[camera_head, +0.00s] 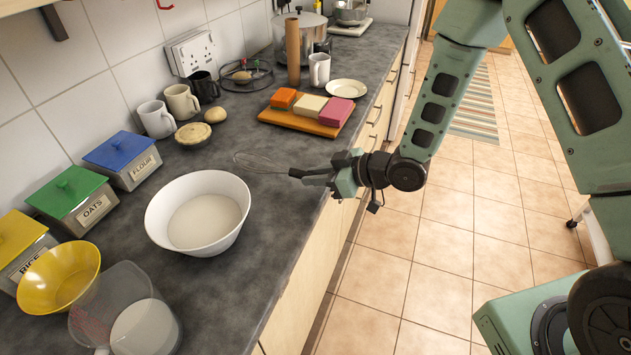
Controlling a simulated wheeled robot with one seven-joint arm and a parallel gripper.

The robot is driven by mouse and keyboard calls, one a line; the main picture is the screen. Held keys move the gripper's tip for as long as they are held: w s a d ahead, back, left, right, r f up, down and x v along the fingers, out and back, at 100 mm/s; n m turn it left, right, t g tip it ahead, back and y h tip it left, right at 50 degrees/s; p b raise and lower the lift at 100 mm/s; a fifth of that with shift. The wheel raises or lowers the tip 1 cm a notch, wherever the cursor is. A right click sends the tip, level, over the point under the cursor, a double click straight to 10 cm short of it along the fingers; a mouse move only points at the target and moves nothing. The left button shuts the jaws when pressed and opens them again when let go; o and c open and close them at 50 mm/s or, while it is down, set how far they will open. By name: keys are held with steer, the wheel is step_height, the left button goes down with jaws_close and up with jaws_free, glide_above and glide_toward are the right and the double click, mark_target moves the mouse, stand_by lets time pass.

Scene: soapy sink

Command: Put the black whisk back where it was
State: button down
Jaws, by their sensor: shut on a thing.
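My gripper (309,177) is shut on the whisk (260,162) and holds it out over the counter, just past the front edge side. The whisk lies roughly level, its wire loops pointing left. Its handle is mostly hidden in the jaws. The white bowl (180,194) stands to the lower left of the whisk, with pale contents inside. The whisk is apart from the bowl.
Storage tins (122,160) and a yellow bowl (58,277) stand along the left, with a clear jug (108,312) in front. Bare counter (265,215) lies right of the white bowl.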

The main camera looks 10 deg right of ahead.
steer(key=shift+f, duration=1.25)
steer(key=shift+f, duration=0.15)
steer(key=c, duration=1.3)
jaws_free()
